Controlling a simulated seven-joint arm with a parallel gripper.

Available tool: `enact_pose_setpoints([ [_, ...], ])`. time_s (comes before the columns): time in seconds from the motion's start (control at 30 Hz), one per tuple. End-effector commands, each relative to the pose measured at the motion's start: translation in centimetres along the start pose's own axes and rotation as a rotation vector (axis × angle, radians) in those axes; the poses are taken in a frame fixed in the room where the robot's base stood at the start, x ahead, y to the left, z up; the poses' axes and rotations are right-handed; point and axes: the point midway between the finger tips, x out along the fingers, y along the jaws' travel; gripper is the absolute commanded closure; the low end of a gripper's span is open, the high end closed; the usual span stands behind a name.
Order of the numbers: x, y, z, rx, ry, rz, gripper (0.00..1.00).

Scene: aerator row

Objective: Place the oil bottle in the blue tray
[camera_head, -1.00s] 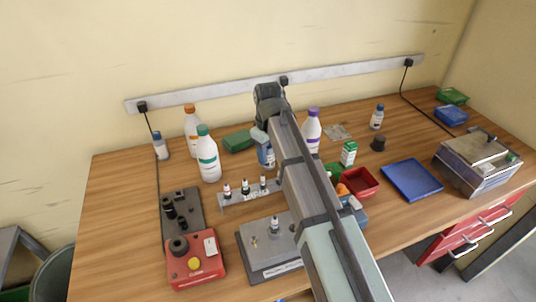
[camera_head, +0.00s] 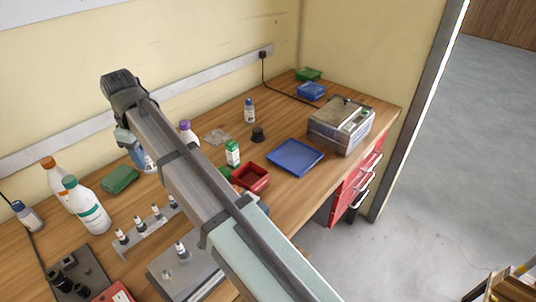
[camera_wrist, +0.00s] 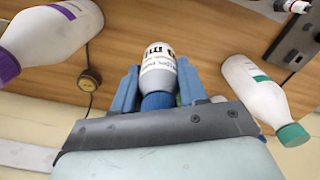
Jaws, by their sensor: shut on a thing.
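My gripper (camera_wrist: 158,90) is shut on a bottle with a grey-white body, dark print and a blue cap, the held bottle (camera_wrist: 158,68). In the head view, the held bottle (camera_head: 146,160) is partly hidden behind my arm, near the back of the bench at left of centre. In the wrist view the blue fingers stand on both sides of it; its label is not fully readable. The flat blue tray (camera_head: 295,158) lies empty on the bench, well to the right of my gripper, near the front edge.
A red bin (camera_head: 252,177) and a green-capped carton (camera_head: 232,153) stand left of the tray, a metal box (camera_head: 341,125) right of it. White bottles (camera_head: 88,208) stand at left.

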Motion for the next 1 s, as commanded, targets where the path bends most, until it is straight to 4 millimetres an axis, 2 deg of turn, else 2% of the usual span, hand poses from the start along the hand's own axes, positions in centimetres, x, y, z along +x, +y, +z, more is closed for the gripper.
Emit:
enact_pose_setpoints([
  [0.17,-0.2,2.0,3.3,0.034,0.001,0.001,0.91],
  [0.53,-0.1,7.9,12.9,0.174,0.001,0.0,0.91],
  [1.0,2.0,15.0,25.1,0.492,0.002,0.0,0.91],
])
